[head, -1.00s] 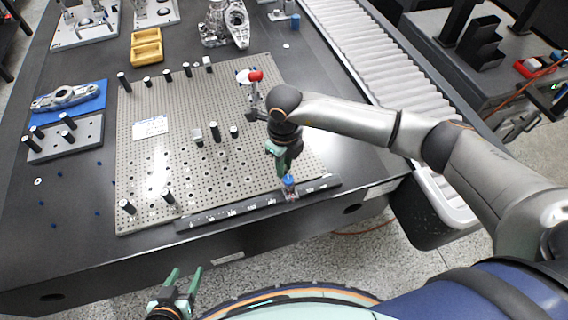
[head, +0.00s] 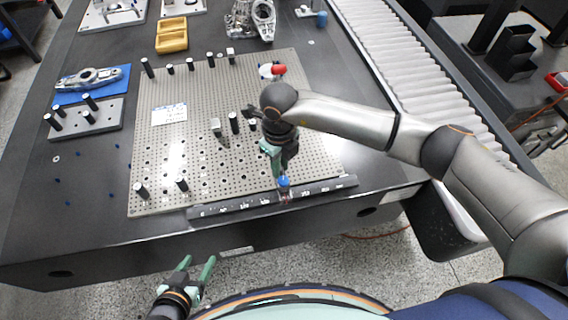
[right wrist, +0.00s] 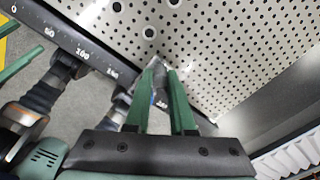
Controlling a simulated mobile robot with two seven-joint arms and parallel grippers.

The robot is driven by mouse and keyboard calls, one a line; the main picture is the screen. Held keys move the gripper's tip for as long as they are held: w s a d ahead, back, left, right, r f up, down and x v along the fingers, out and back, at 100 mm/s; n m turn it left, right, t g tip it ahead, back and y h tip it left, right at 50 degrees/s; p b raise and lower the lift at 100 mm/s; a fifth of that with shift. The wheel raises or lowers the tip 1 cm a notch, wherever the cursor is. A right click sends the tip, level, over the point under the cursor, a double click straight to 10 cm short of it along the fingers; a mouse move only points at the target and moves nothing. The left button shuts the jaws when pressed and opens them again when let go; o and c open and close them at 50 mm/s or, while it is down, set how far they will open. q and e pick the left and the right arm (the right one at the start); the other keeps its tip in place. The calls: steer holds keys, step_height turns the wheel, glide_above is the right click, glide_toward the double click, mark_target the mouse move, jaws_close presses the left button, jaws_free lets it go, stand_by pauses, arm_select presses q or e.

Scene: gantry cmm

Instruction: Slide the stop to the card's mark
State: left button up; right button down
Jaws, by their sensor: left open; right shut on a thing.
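The stop is a small slider with a blue knob (head: 284,182), on the dark scale rail (head: 322,187) along the plate's front edge. My right gripper (head: 281,172) is shut on the stop from above and hides part of it. In the right wrist view its green fingers (right wrist: 168,88) close around the stop, which is mostly hidden. The stop sits somewhat right of the rail's middle. The white card (head: 169,114) lies on the perforated plate; its print is too small to read. My left gripper (head: 197,266) is open and empty, in front of the table.
The perforated plate (head: 200,150) carries several black pins and a grey block (head: 215,126). A red-topped object (head: 278,69) stands behind my right arm. A grey block with pins (head: 105,119) and a blue mat (head: 70,94) lie left. A roller conveyor (head: 375,60) runs right.

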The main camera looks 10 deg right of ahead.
steer(key=c, duration=0.8)
jaws_free()
steer(key=shift+o, duration=0.2)
steer(key=shift+r, duration=0.15)
steer(key=shift+w+r, duration=0.1)
steer(key=shift+r, duration=0.25)
step_height(320, 180, up, 12)
steer(key=shift+f, duration=0.2)
